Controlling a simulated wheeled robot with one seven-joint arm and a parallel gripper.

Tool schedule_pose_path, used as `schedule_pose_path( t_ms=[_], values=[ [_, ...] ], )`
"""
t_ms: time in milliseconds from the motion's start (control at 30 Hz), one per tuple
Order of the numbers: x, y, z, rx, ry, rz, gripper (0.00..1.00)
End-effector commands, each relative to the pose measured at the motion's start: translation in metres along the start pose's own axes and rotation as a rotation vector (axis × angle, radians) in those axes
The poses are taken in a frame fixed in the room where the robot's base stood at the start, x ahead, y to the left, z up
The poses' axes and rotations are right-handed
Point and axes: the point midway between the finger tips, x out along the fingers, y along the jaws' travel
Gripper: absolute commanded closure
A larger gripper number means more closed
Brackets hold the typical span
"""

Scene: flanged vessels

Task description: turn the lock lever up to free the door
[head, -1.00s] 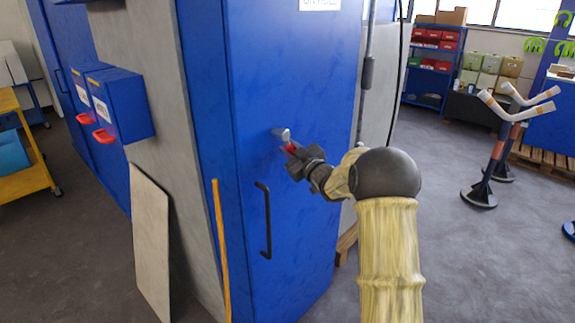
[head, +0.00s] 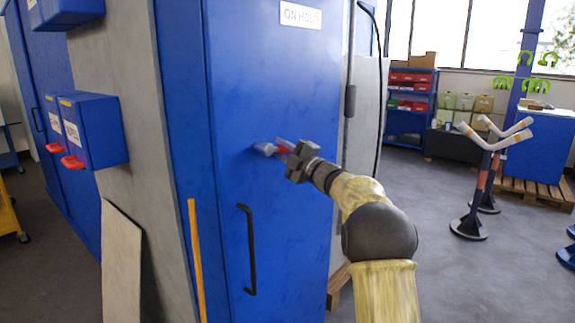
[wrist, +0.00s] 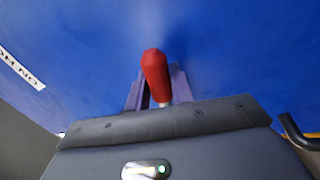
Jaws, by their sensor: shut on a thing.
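The lock lever (head: 263,149) sits on the blue door (head: 290,95), with a grey hub at the left and a red grip running right, roughly level. My gripper (head: 283,147) comes in from the right and is shut on the red grip, which it partly hides. In the wrist view the red grip (wrist: 155,72) stands between the two fingers of my gripper (wrist: 157,92), with its rounded end showing. The black door handle (head: 247,250) is below the lever. The door appears closed against its frame.
Blue boxes with red tabs (head: 92,132) hang on the wall at left. A pale board (head: 121,262) and a yellow strip (head: 195,260) stand left of the door. A forked stand (head: 480,185) is at right, with open floor between.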

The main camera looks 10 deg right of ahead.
Motion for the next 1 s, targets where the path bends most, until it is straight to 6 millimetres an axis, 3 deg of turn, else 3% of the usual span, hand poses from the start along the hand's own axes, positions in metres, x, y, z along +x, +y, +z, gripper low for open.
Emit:
schedule_pose_path(
  t_ms=[400, 900, 933, 1000],
  values=[
    [0.004, 0.011, -0.005, -0.218, 0.061, -0.003, 1.00],
    [0.004, 0.013, -0.005, -0.243, 0.068, -0.003, 1.00],
    [0.003, 0.014, -0.005, -0.243, 0.068, -0.002, 0.73],
    [0.003, 0.014, -0.004, -0.242, 0.067, -0.002, 0.60]
  ],
)
